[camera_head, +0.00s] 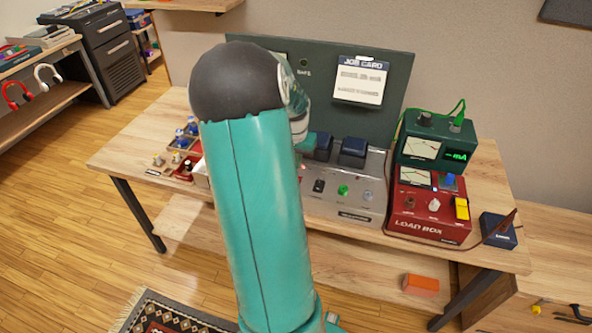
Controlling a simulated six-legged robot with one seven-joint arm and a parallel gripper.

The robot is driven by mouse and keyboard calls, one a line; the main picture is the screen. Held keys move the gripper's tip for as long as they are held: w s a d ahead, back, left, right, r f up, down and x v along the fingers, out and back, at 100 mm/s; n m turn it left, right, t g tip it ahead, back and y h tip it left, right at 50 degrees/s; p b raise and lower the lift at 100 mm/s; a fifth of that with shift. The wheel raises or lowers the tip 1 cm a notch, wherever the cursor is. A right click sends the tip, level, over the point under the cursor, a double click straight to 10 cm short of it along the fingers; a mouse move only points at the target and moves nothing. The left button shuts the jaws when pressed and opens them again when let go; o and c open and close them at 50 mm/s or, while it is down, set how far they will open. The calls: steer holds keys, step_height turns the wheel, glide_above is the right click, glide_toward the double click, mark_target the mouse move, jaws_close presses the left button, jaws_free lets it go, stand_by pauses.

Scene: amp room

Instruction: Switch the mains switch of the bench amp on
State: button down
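The bench amp (345,215) is a low grey metal chassis on the wooden bench, with dark blue blocks (352,150) on top. Its sloping front carries a small black switch-like part (319,186), a green knob or lamp (343,190) and a pale round part (367,195). I cannot tell for sure which is the mains switch or how it is set. My teal arm rises in front of the bench and covers the amp's left part. My gripper is hidden behind the arm.
A red load box (432,225) with a yellow switch (462,209) stands right of the amp, a green meter (435,140) on top. A dark panel with a job card (360,81) stands behind. Small parts (180,145) lie left. A dark blue box (498,231) sits right.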

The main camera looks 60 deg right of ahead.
step_height(320, 180, up, 9)
steer(key=d, duration=0.1)
steer(key=shift+w+r, duration=0.1)
stand_by(0.6)
steer(key=w+a+r+n+t, duration=0.1)
steer(key=w+a+r+n, duration=0.25)
steer(key=a, duration=0.55)
steer(key=w+a+r+n+t, duration=0.15)
steer(key=w+a, duration=0.25)
steer(key=a, duration=0.5)
steer(key=w+a+r+n+t, duration=0.1)
steer(key=w+a+r+n, duration=0.25)
steer(key=a, duration=0.55)
steer(key=s+a+n+t, duration=0.1)
steer(key=s+a+n, duration=0.2)
steer(key=a, duration=0.8)
steer(key=s+a+r+n+t+y, duration=0.1)
steer(key=s+a+n, duration=0.3)
steer(key=a, duration=0.7)
steer(key=shift+s+a+n, duration=0.15)
steer(key=shift+a+n, duration=0.2)
